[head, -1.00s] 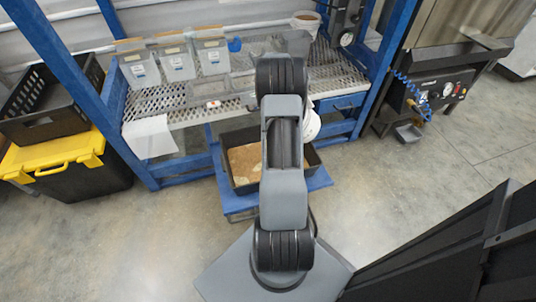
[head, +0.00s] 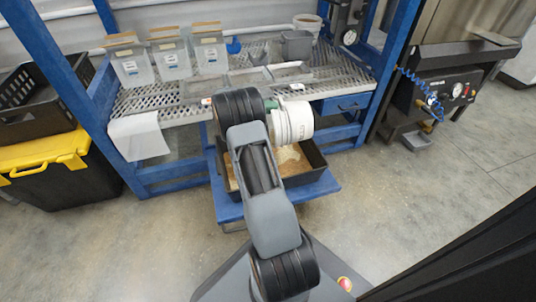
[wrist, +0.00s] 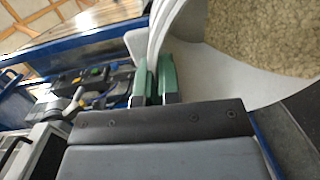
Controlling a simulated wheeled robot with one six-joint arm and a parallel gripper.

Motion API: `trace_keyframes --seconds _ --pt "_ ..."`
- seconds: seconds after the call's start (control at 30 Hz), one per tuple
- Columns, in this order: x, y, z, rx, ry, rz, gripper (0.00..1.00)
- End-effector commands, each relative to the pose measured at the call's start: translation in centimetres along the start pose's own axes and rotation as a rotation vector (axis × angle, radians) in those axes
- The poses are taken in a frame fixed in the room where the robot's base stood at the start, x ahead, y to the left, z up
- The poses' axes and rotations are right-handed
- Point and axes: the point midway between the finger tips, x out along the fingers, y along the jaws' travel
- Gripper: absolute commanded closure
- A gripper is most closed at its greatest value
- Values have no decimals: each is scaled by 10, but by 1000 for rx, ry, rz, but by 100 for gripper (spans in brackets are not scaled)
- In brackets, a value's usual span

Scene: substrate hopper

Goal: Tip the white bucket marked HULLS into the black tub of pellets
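The white bucket (head: 297,120) hangs above the black tub, tipped well over onto its side, with faint marking on its wall. In the wrist view the bucket (wrist: 195,62) still holds tan, flaky hulls (wrist: 265,30). My gripper's green fingertips (wrist: 155,80) are closed on the bucket's wall near the rim. In the head view my arm hides most of the gripper. The black tub (head: 313,172) sits below on a blue stand and holds brown pellets. A paler patch (head: 290,158) lies in it under the bucket. My arm covers the tub's middle.
A perforated shelf (head: 160,103) behind carries several clear bins (head: 170,58), a grey container (head: 297,45) and a white pot (head: 307,22). Blue posts frame it. A yellow-lidded black box (head: 50,165) stands left, a machine with gauges (head: 440,95) right. The floor is open around the stand.

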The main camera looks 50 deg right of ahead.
Motion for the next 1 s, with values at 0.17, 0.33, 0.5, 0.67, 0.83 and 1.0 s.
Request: trace_keyframes --seconds 0.17,0.33,0.5,0.67,0.83,1.0 --pt "-20 -4 0 0 2 121 100" --pt "-34 -7 0 0 1 203 100" --pt "-41 -9 0 0 0 250 100" --pt "-44 -9 0 1 0 266 100" --pt "-44 -9 0 1 0 268 100" --pt "-44 -9 0 1 0 267 100"
